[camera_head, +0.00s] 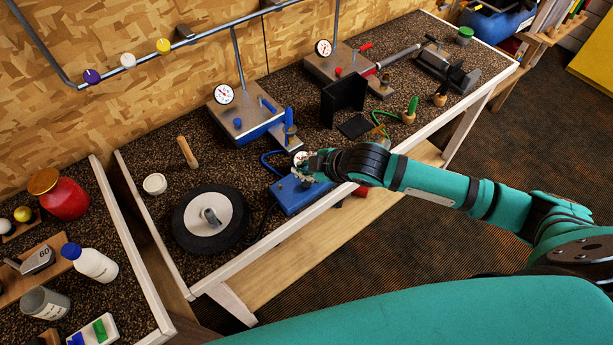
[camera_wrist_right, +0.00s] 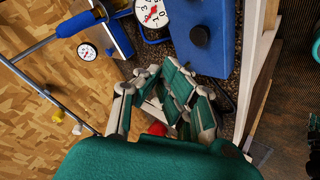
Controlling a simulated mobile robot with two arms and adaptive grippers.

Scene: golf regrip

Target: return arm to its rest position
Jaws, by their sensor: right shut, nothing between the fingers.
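My right arm, teal with black joints, reaches in from the right in the head view. My right gripper (camera_head: 308,166) is over the front edge of the workbench (camera_head: 262,247), close to a blue box (camera_head: 297,194) with a gauge. How far it is above the box is hard to tell. In the right wrist view the fingers (camera_wrist_right: 160,72) are shut with nothing between them. The blue box (camera_wrist_right: 203,38) and its white gauge (camera_wrist_right: 153,12) lie past the fingertips. My left gripper is not in view.
A black wheel-like disc (camera_head: 238,230) lies left of the gripper. Behind stand two gauge presses (camera_head: 240,119) (camera_head: 335,66) with upright posts, and a black holder (camera_head: 342,97). A side bench with a red jar (camera_head: 66,198) is at left. Open floor (camera_head: 545,130) lies right.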

